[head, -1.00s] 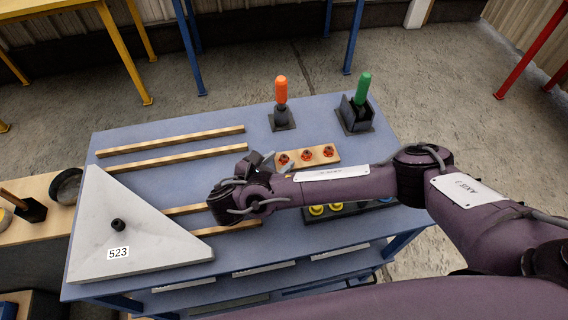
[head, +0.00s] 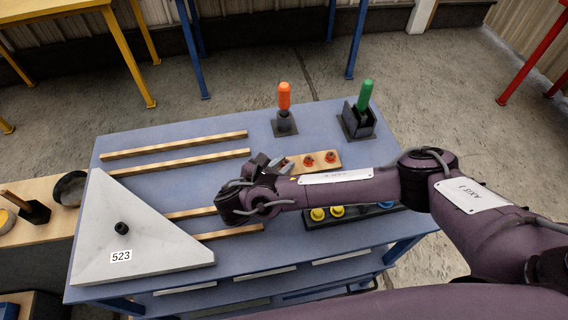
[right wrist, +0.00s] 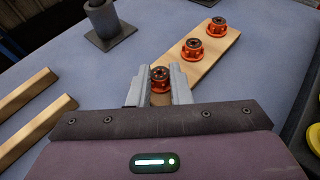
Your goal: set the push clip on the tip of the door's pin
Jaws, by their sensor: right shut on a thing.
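Red-orange push clips with dark centres stand on a wooden strip (right wrist: 212,64). Two clips, (head: 309,160) and (head: 330,157), show clear of my right gripper in the head view. My right gripper (head: 276,162) is at the strip's left end. In the right wrist view its fingers are shut on the nearest push clip (right wrist: 159,79), which is still over the strip. The door looks like a pale triangular panel (head: 160,245) marked 523, lying at the table's left. A short dark stub (head: 121,228) stands on it; I cannot tell whether this is the pin. My left gripper is out of view.
Wooden rails (head: 175,144) lie on the blue table (head: 230,113). An orange-handled tool (head: 284,97) and a green-handled one (head: 365,96) stand in dark holders at the back. Yellow and blue parts (head: 337,211) sit in a dark tray under my right arm.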

